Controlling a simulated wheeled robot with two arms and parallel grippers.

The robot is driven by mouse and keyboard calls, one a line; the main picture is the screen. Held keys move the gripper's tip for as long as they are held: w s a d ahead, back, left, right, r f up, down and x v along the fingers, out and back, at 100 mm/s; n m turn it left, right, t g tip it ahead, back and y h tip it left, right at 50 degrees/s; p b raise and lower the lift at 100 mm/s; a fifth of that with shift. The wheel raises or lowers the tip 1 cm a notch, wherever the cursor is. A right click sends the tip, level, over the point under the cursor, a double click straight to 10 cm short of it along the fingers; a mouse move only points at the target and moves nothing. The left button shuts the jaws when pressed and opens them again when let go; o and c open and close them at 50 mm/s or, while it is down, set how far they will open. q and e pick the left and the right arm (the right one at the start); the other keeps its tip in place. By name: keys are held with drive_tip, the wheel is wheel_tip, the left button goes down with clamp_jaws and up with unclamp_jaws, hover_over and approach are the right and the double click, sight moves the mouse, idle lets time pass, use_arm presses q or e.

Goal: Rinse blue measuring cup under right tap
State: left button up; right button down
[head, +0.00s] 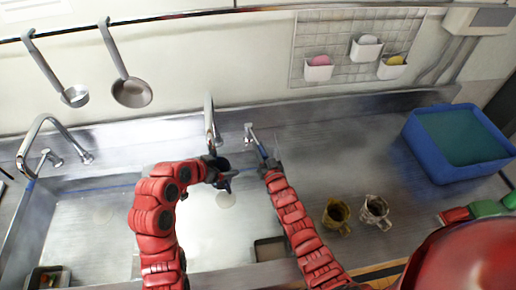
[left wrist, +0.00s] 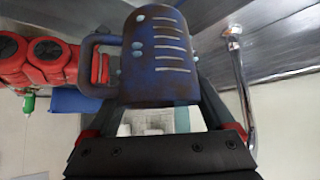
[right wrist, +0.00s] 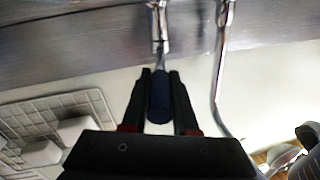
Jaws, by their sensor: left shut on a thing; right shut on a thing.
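The blue measuring cup (left wrist: 160,60) has white marks and a side handle. It fills the middle of the left wrist view. My left gripper (head: 224,174) is shut on it, over the right basin; the cup is mostly hidden by the gripper in the head view. The right tap (head: 209,118) rises just behind the cup, and its chrome pipe also shows in the left wrist view (left wrist: 241,95). My right gripper (head: 268,166) is shut on the blue tap lever (right wrist: 159,98) beside that tap. I cannot make out any water stream.
The right basin (head: 254,210) lies below my grippers. Another tap (head: 38,128) stands at the left. A blue tub (head: 427,155), a gold cup (head: 336,214) and a silvery cup (head: 375,211) stand on the right counter.

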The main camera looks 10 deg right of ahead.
drive_tip(key=shift+f, duration=0.25)
drive_tip(key=c, duration=0.8)
unclamp_jaws()
drive_tip(key=shift+c, duration=0.2)
drive_tip(key=shift+o, duration=0.8)
drive_tip(key=shift+r, duration=0.2)
drive_tip(key=shift+s, duration=0.15)
drive_tip(key=s+d, duration=0.2)
drive_tip(key=s, duration=0.9)
drive_tip(key=shift+s+d, duration=0.15)
drive_tip(key=shift+s, duration=0.15)
